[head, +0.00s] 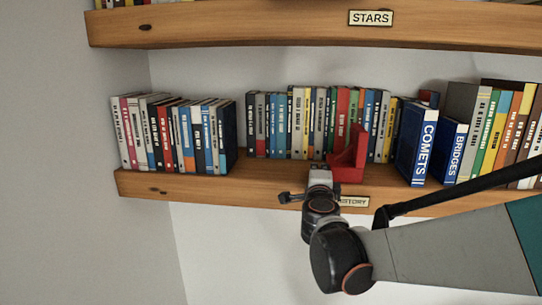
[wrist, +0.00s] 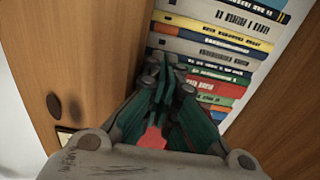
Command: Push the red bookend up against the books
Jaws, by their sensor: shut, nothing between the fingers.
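The red bookend (head: 348,160) stands upright near the front of the middle shelf, in front of the middle row of books (head: 300,125). It has a tall back plate and a low foot. My gripper (head: 320,170) is at the shelf's front edge, just left of the bookend; whether they touch I cannot tell. In the wrist view my gripper (wrist: 172,80) has its dark green fingers together with nothing held, pointing toward the book spines (wrist: 215,50). A red patch, likely the bookend (wrist: 152,139), shows below the fingers, mostly hidden by them.
Another row of books (head: 180,135) stands at the left end of the shelf (head: 260,192). Large blue COMETS (head: 418,150) and BRIDGES (head: 455,155) volumes stand on the right. A HISTORY label (head: 354,201) is partly covered by my arm. The STARS shelf (head: 220,27) runs above.

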